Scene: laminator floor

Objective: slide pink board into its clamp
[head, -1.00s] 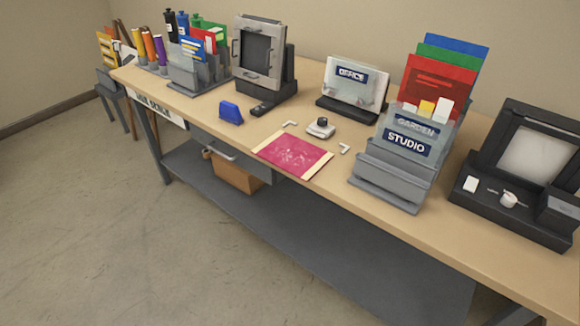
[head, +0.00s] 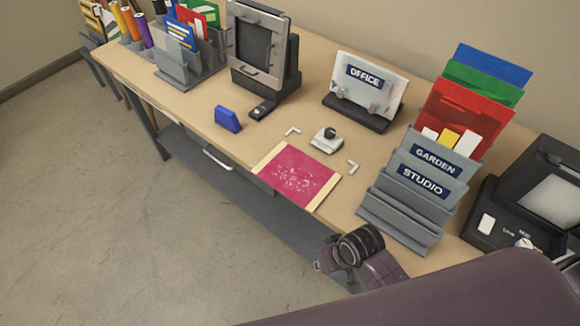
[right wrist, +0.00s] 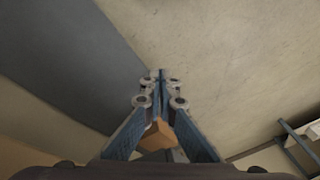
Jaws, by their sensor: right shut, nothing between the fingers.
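The pink board (head: 296,176) lies flat at the front edge of the table, with pale strips along two of its sides. Just behind it is a small white clamp with a black knob (head: 327,140), apart from the board. White corner marks sit on the table at the clamp's left (head: 292,131) and right (head: 353,167). My right gripper (head: 328,266) is low in front of the table edge, apart from the board and partly hidden by its own wrist. In the right wrist view its fingers (right wrist: 161,78) are together and empty, over the floor. My left gripper is not in view.
The wooden table (head: 225,155) holds a blue block (head: 227,119) and a dark press (head: 258,60) left of the board. A grey sign rack (head: 401,222) stands close on its right. An OFFICE stand (head: 366,92) is behind. Bare tabletop surrounds the clamp.

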